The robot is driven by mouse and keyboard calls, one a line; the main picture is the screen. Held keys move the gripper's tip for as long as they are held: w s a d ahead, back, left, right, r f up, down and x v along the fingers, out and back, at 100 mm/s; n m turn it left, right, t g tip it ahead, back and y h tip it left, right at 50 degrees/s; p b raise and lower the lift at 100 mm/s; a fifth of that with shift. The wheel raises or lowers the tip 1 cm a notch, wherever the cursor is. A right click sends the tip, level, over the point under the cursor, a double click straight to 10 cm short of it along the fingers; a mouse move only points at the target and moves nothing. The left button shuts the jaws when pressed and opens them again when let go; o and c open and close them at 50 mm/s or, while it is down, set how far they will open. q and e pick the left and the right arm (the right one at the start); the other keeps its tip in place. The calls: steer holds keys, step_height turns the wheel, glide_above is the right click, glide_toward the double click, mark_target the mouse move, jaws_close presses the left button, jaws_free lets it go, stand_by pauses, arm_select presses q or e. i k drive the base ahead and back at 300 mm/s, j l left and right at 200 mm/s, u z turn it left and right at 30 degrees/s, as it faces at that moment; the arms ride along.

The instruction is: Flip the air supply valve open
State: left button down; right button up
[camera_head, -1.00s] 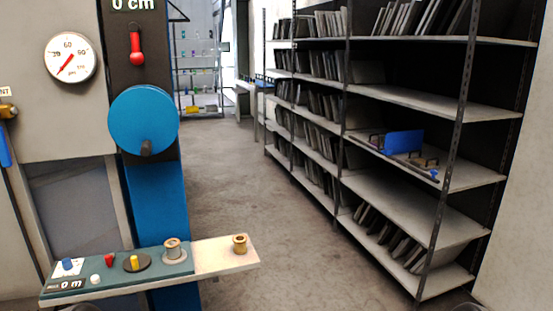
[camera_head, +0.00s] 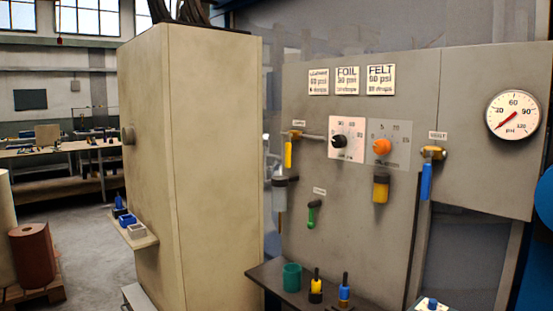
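The grey control panel (camera_head: 310,235) fills the middle and right of the head view. A brass valve at its left has a yellow handle (camera_head: 288,154) hanging straight down. A second brass valve at the right has a blue handle (camera_head: 426,182), also hanging down. A small green lever (camera_head: 311,214) sits lower, between them. The labels by these are too small to read surely, so I cannot tell which one is the air supply valve. The pressure gauge (camera_head: 513,114) has its needle at the low end. Neither of my grippers shows.
The panel also carries a black knob (camera_head: 339,141) and an orange knob (camera_head: 382,147). A dark shelf (camera_head: 275,275) with a green cup (camera_head: 292,276) juts out below. A tall beige cabinet (camera_head: 215,180) stands left of the panel. Open floor (camera_head: 90,240) lies farther left.

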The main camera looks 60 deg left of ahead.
mark_target(288, 144)
steer(key=u, duration=1.9)
steer(key=i+j, duration=0.2)
steer(key=i, duration=0.2)
steer(key=i+j+u, duration=0.1)
steer(key=i, duration=0.25)
steer(key=j, duration=0.1)
